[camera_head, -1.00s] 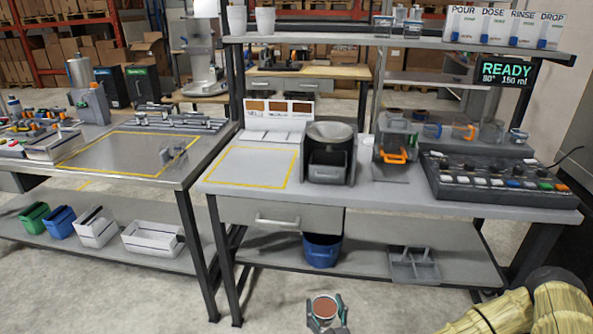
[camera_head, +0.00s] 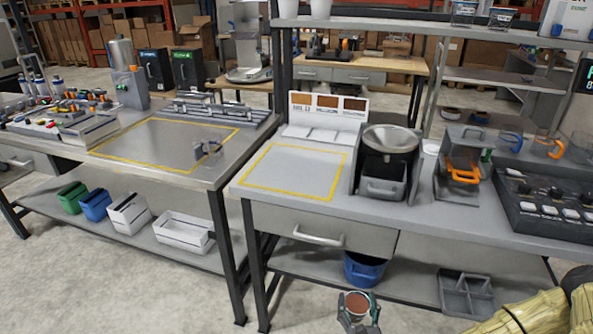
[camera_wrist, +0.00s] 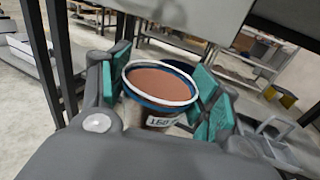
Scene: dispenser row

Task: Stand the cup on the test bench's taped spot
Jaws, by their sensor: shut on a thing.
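The cup (camera_head: 357,303) is full of something brown and sits upright, or nearly so, in my gripper (camera_head: 358,310) at the bottom of the head view. In the wrist view the cup (camera_wrist: 158,85) has a pale rim, a blue band and a label; the green finger pads close on both sides of it. A yellow taped outline (camera_head: 295,172) marks a bare patch on the near right bench, before a panel of brown swatches. Another yellow taped outline (camera_head: 165,145) is on the left bench. My gripper is in front of the right bench, below its top.
A dark hopper machine (camera_head: 388,160) stands right of the right bench's taped patch. A clear handled cup (camera_head: 208,150) stands at the left bench's tape edge. A drawer handle (camera_head: 318,238) juts out. A blue bucket (camera_head: 364,268) and grey divided tray (camera_head: 466,292) are on the lower shelf.

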